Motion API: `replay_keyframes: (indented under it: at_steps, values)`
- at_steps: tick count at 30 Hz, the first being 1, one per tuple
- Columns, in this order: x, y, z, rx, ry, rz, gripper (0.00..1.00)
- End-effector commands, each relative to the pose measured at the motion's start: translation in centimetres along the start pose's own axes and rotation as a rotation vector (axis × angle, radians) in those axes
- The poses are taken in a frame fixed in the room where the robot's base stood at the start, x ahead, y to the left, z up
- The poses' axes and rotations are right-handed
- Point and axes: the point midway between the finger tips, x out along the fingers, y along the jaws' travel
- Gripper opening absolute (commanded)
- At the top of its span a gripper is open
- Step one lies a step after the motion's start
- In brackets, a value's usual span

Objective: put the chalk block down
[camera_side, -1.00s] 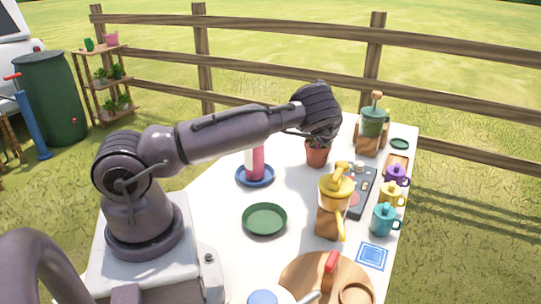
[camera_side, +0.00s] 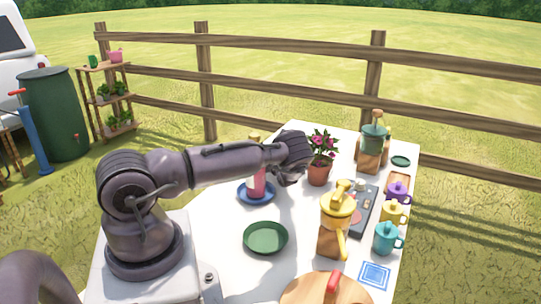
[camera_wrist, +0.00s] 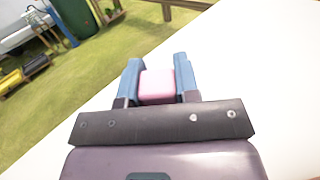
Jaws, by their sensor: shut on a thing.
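The chalk block (camera_wrist: 157,86) shows in the wrist view as a pink block between the two blue fingers. My gripper (camera_wrist: 157,64) is shut on it, one finger against each side. In the side view, my gripper (camera_side: 291,172) is over the table, just left of the potted flowers. The chalk block is not distinguishable there. In the wrist view, pale table surface and grass lie beyond the block, and its height over the table is hard to tell.
Potted flowers (camera_side: 319,172) are close right of my gripper. A yellow grinder (camera_side: 338,205), green grinder (camera_side: 371,150) and mugs (camera_side: 393,212) stand right. A green plate (camera_side: 266,238) lies nearer.

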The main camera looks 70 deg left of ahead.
Motion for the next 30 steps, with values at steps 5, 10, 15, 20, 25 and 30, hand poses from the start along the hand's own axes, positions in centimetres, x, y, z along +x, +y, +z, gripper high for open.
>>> replay_keyframes:
  at_steps: [5, 10, 15, 20, 25, 30]
  values:
    - [0.0, 0.0, -1.1, -0.001, -0.001, 0.001, 0.05]
    - [0.0, 0.0, -1.0, -0.001, -0.001, 0.001, 0.05]
    - [0.0, 0.0, -1.2, -0.001, -0.001, 0.001, 0.48]
    - [0.0, 0.0, -1.2, -0.001, 0.000, 0.001, 0.55]
    - [0.0, 0.0, -1.0, -0.001, -0.001, 0.001, 0.55]
    - [-2.1, -0.2, -1.1, 0.002, 0.001, -0.003, 0.55]
